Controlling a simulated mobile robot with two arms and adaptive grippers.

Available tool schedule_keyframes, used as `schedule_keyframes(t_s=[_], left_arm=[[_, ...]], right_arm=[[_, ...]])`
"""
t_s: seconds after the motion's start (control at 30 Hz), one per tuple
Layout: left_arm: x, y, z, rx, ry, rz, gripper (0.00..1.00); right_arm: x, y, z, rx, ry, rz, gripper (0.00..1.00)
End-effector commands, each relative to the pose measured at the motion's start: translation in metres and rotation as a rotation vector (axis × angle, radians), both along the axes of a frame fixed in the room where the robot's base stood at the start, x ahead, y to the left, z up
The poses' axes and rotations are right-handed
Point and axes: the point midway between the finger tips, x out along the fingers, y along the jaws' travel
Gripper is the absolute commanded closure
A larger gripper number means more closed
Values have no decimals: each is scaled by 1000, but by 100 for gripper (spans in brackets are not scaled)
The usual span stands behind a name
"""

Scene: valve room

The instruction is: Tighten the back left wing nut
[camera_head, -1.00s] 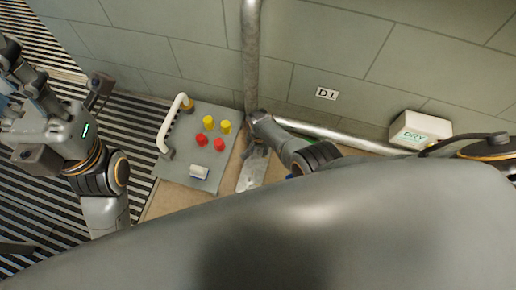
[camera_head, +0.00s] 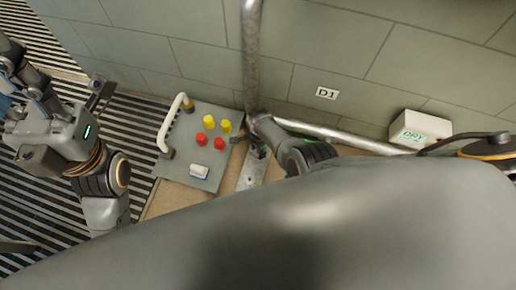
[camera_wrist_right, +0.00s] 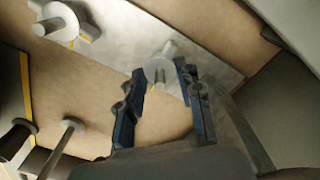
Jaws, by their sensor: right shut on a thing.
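A grey metal plate (camera_head: 250,178) lies beside the button panel in the head view, partly hidden by my right arm. In the right wrist view, the plate (camera_wrist_right: 215,55) carries a wing nut (camera_wrist_right: 160,68) with a round base and an upright tab. My right gripper (camera_wrist_right: 160,85) has its two dark fingers on either side of this wing nut and is shut on it. A second wing nut (camera_wrist_right: 62,22) is at the upper left of that view, apart from the fingers. My left gripper (camera_head: 70,125) is open and empty at the left of the head view.
The panel (camera_head: 188,125) with red and yellow knobs and a white handle (camera_head: 170,124) stands left of the plate. A vertical pipe (camera_head: 250,60) rises behind it. A white DRY box (camera_head: 420,128) is at the right by the wall.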

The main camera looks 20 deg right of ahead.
Motion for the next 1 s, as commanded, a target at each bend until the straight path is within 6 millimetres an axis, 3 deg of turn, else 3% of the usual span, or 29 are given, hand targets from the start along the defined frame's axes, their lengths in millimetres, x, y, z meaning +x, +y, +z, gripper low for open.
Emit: schedule_keyframes(t_s=[0.63, 0.67, 0.73, 0.77, 1.0], left_arm=[[0, 0, 0, 1, -1, 0, 60], [0, 0, 0, 1, -1, 0, 60], [0, 0, 1, 1, -1, 0, 60], [0, 0, 1, 1, -1, 0, 60], [0, 0, 1, 0, -2, 0, 60]], right_arm=[[-2, 0, -1, 0, 3, -51, 96], [-2, 0, -1, 0, 4, -51, 61], [-2, 0, -1, 0, 3, -51, 47], [-1, 0, -1, 0, 3, -51, 42], [-1, 0, 0, 0, 1, -50, 42]])
